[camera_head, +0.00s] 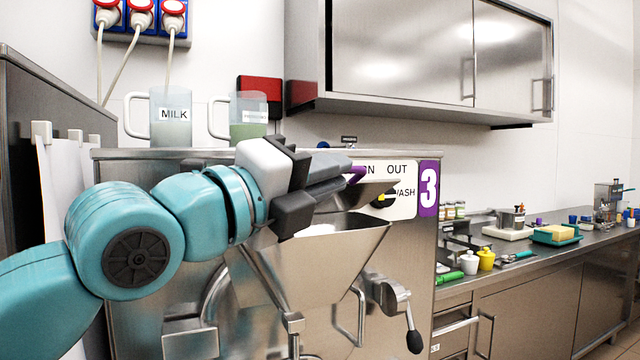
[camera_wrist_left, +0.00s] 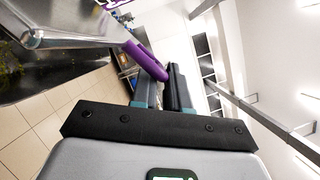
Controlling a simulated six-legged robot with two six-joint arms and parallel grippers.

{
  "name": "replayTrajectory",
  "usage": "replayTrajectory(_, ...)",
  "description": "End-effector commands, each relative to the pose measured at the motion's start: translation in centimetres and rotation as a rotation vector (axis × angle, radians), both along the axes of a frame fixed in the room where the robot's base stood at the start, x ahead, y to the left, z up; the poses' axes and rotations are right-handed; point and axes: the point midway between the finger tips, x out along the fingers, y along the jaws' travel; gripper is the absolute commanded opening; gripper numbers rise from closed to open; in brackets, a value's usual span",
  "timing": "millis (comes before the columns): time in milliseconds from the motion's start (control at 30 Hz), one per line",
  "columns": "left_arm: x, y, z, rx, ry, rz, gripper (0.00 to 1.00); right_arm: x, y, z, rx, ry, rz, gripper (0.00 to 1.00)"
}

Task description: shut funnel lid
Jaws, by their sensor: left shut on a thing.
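The steel funnel (camera_head: 315,268) sticks out from the front of the batch freezer with its mouth facing up. Its steel lid (camera_head: 372,192) stands tilted up at the back of the mouth, so the funnel is open. A purple handle (camera_head: 355,174) is at the lid's edge, and it shows in the left wrist view (camera_wrist_left: 147,62) beside the metal plate (camera_wrist_left: 60,22). My left gripper (camera_head: 345,178) reaches over the funnel and is shut on the purple handle. The fingers hide part of the lid and handle. My right gripper is in neither view.
A MILK jug (camera_head: 170,118) and a second jug (camera_head: 248,115) stand on the freezer top (camera_head: 120,153). A black-knobbed lever (camera_head: 413,338) sits below the funnel. A cluttered counter (camera_head: 545,258) runs to the right. The wall cabinet (camera_head: 420,55) hangs above.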

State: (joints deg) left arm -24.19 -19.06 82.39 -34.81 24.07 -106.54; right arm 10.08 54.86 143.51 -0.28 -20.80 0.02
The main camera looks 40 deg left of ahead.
Motion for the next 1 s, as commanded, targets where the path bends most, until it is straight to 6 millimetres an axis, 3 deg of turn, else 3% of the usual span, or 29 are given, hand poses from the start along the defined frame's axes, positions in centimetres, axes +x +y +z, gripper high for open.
replayTrajectory(33, 0.0, -0.3, -1.8, 0.038, -0.014, 0.0, 0.0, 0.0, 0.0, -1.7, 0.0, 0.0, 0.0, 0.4)
replayTrajectory(233, -0.3, -0.8, -4.2, 0.183, -0.089, 0.003, 0.0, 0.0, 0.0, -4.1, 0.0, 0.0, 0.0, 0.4)
replayTrajectory(400, -0.4, -1.1, -5.9, 0.18, -0.087, 0.001, 0.0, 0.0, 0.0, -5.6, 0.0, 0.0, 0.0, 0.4)
replayTrajectory(700, -0.4, -1.1, -7.6, 0.178, -0.085, 0.003, 0.0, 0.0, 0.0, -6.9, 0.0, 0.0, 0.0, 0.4)
replayTrajectory(1000, -0.5, -1.1, -7.8, 0.177, -0.085, 0.004, 0.0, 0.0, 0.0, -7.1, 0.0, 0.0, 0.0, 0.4)
